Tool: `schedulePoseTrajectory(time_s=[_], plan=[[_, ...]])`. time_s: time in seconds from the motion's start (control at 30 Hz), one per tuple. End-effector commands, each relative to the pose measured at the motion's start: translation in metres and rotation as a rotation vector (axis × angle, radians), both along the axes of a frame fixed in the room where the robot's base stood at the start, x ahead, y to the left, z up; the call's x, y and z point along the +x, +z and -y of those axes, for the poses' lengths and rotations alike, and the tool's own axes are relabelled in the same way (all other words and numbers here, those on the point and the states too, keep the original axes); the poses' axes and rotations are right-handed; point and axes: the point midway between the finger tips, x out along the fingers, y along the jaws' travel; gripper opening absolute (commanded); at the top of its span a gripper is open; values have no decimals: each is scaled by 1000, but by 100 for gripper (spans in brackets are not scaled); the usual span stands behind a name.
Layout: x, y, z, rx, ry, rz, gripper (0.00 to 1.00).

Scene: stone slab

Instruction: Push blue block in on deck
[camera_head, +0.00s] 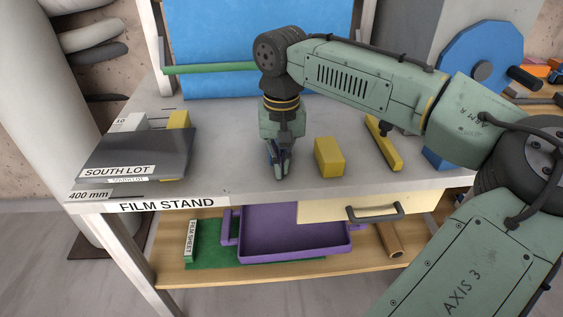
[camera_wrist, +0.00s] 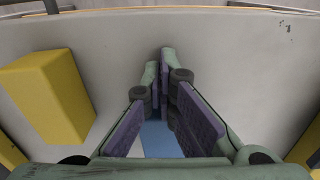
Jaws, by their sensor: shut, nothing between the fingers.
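My gripper (camera_head: 280,176) points down at the front middle of the grey table, its fingertips close together and empty. In the wrist view its fingertips (camera_wrist: 163,55) nearly meet. A blue surface (camera_wrist: 160,139) shows between the finger bases there, below or behind the fingers; a sliver of blue (camera_head: 269,152) shows beside the gripper in the head view. Whether they touch is hidden. Another blue piece (camera_head: 437,160) stands at the right, partly covered by my arm. No part is labelled deck; a dark sloping board (camera_head: 135,152) marked SOUTH LOT lies at the left.
A yellow block (camera_head: 329,157) stands just right of my gripper; it also shows in the wrist view (camera_wrist: 48,97). A long yellow bar (camera_head: 383,146) lies farther right. The table (camera_head: 232,178) is clear between the board and my gripper. A purple tray (camera_head: 290,247) sits below.

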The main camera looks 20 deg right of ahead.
Motion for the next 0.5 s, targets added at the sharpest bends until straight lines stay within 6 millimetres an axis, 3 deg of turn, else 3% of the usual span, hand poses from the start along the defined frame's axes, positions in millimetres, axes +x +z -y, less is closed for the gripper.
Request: schedulePoseTrajectory(time_s=[0.33, 0.5], plan=[[51, 5, 13, 7, 2, 3, 0], [64, 2, 19, 3, -1, 0, 0]])
